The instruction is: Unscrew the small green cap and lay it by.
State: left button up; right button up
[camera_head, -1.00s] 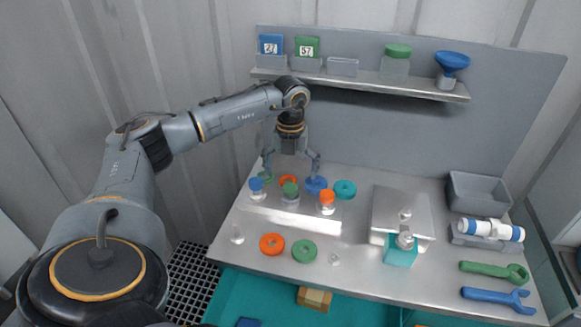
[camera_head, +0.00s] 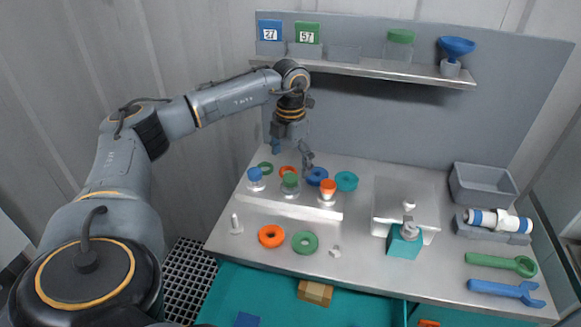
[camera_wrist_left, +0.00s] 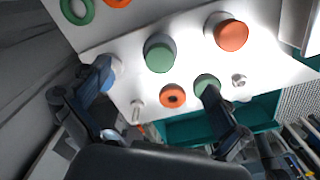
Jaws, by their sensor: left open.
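The small green cap (camera_head: 290,179) sits on the middle of three small vessels on the raised white rack (camera_head: 300,208). It shows from above in the left wrist view (camera_wrist_left: 160,57), between the blue-capped vessel and the orange-capped vessel (camera_wrist_left: 228,32). My left gripper (camera_head: 291,153) is open and empty, above and a little behind the green-capped vessel. In the left wrist view its spread fingers (camera_wrist_left: 157,78) lie to either side below the cap, apart from it. The left finger partly hides the blue cap. My right gripper is not in view.
Rings lie behind the rack; an orange ring (camera_head: 271,236) and a green ring (camera_head: 304,243) lie in front. A teal block (camera_head: 404,241), a grey bin (camera_head: 483,186) and wrenches (camera_head: 505,290) are at the right. A shelf (camera_head: 380,70) runs above.

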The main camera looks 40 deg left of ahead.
aim_at(291, 177)
pick_arm(q)
jog(key=m+b, duration=0.2)
jog(key=m, duration=0.5)
jog(key=shift+m, duration=0.3)
jog(key=shift+f+m+b, duration=0.3)
jog(key=shift+f+m, duration=0.15)
jog(key=shift+m, duration=0.05)
jog(key=shift+f+b, duration=0.8)
jog(key=shift+f, duration=0.85)
jog(key=shift+c, duration=0.4)
